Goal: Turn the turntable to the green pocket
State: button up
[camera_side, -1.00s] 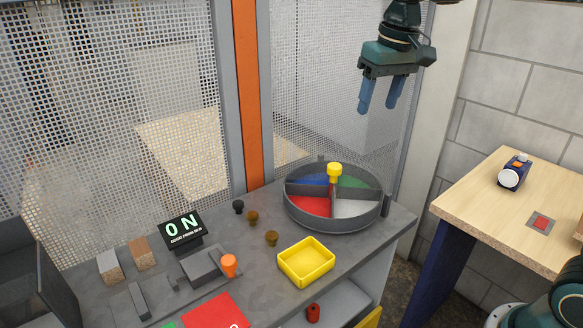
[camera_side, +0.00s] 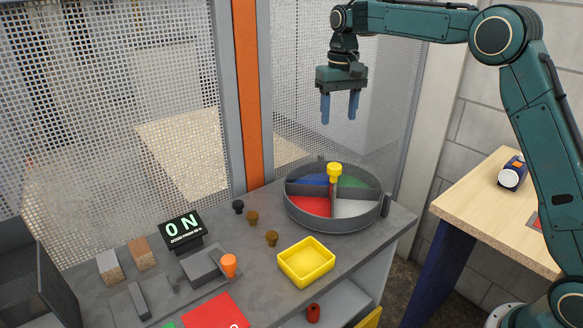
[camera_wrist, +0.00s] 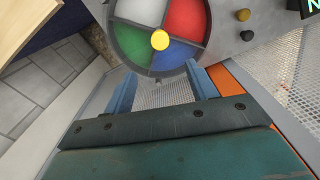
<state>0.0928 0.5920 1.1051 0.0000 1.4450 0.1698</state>
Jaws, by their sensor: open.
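The turntable (camera_side: 334,224) is a round grey tray at the back right of the bench, divided into blue, green, red and white pockets. The green pocket (camera_side: 352,182) lies at its back right. A yellow knob (camera_side: 334,170) stands at its centre. A small dark post (camera_side: 386,204) stands at its right rim and another at its back. My gripper (camera_side: 340,118) is open and empty, above the turntable with its blue fingers pointing down. In the wrist view the turntable (camera_wrist: 116,50) is ahead of the fingers, with the green pocket (camera_wrist: 133,43) at its lower left.
A yellow tray (camera_side: 306,264) sits in front of the turntable. Dark and brown knobs (camera_side: 271,238) stand left of it. An orange knob (camera_side: 229,264), a lit "ON" display (camera_side: 181,230) and a red panel (camera_side: 214,313) are further left. A mesh fence with an orange post (camera_side: 247,90) runs behind.

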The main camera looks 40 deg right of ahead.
aim_at(335, 165)
notch_tip(335, 165, down, 14)
jog(key=shift+r, duration=0.1)
dwell(0.8)
jog(key=shift+c, duration=0.3)
grip_shut()
